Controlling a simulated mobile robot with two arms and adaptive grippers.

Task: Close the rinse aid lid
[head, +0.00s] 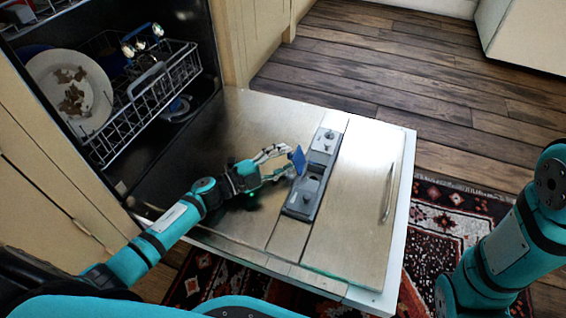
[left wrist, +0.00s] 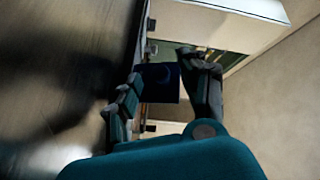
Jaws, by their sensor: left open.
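The rinse aid lid (head: 298,159) is a small blue flap that stands up from the grey dispenser unit (head: 304,198) on the inside of the lowered dishwasher door. My left gripper (head: 287,161) is open right at the lid, on its rack side. In the left wrist view the dark blue lid (left wrist: 158,82) shows between the spread fingers of the left gripper (left wrist: 165,88). I cannot tell whether a finger touches it. The lid's hinge and opening are partly hidden. My right gripper is out of view; only part of that arm shows.
The dishwasher door (head: 364,190) lies flat and open, with bare metal around the dispenser. A wire rack (head: 160,92) holding a stained plate (head: 70,92) is inside at left. A patterned rug (head: 437,215) lies on the wooden floor (head: 400,68) beyond the door.

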